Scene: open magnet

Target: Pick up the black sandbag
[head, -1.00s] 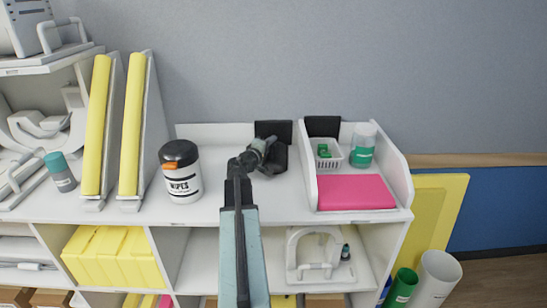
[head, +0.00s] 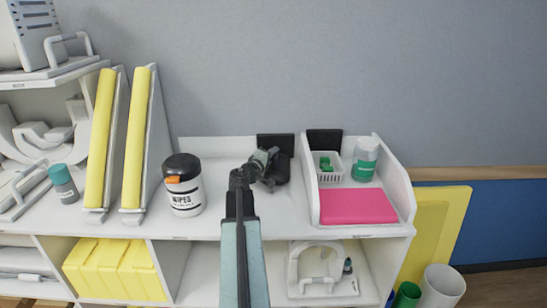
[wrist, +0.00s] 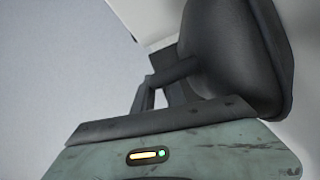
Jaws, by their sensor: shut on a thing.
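The black sandbag (head: 281,169) is on the white shelf top in the head view, just right of my gripper (head: 266,166). In the wrist view the sandbag (wrist: 235,55) is a large dark rounded shape at upper right. My gripper (wrist: 168,82) is shut on a part of it at its near left side. The gripper hides some of the bag in the head view. I cannot tell whether its underside is clear of the shelf.
A wipes tub (head: 183,186) stands left of my gripper. To the right, a walled white tray (head: 409,190) holds a pink pad (head: 357,206), a small basket (head: 326,171) and a green-labelled bottle (head: 365,160). A black panel (head: 275,142) stands behind the sandbag.

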